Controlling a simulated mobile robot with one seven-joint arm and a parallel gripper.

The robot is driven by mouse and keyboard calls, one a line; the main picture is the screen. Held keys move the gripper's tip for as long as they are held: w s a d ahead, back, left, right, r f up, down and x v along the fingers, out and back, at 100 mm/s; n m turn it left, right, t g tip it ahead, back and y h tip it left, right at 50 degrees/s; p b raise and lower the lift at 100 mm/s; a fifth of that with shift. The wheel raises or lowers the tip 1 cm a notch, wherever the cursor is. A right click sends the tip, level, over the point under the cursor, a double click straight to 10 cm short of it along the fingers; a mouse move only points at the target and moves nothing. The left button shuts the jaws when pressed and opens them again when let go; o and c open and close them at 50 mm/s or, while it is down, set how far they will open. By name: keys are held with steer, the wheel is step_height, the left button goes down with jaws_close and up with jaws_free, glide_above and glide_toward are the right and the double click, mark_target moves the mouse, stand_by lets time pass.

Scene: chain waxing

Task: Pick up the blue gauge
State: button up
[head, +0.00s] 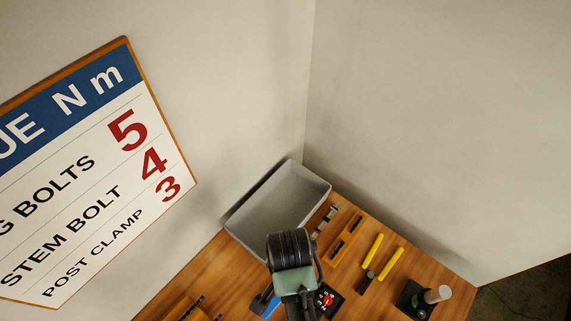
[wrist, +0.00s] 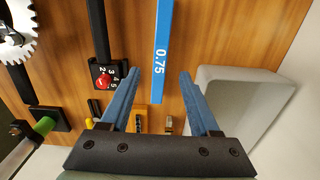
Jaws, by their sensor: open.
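The blue gauge (wrist: 162,50) is a long flat bar marked 0.75. In the wrist view it lies on the wooden bench, running from the top edge down between my fingers. My gripper (wrist: 161,75) is open, with one blue finger on each side of the bar and a gap on both sides. I cannot tell how high the fingers are above the bar. In the head view my gripper is mostly hidden by my own wrist, and a bit of blue (head: 264,303) shows beside it; I cannot tell whether that is gauge or finger.
A grey tray (head: 240,222) stands at the back corner; its wall is close to my right finger in the wrist view (wrist: 203,80). A black tool with a red knob (wrist: 103,80) lies left of the gauge. Two yellow-handled tools (head: 390,263) and a black stand (head: 412,302) are further right.

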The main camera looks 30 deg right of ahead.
mark_target(275, 302)
steer(key=f, duration=0.2)
steer(key=f+p, duration=0.1)
steer(key=f, duration=0.1)
steer(key=shift+s+a+f, duration=0.15)
steer(key=shift+a, duration=0.05)
steer(key=shift+f, duration=0.6)
jaws_close()
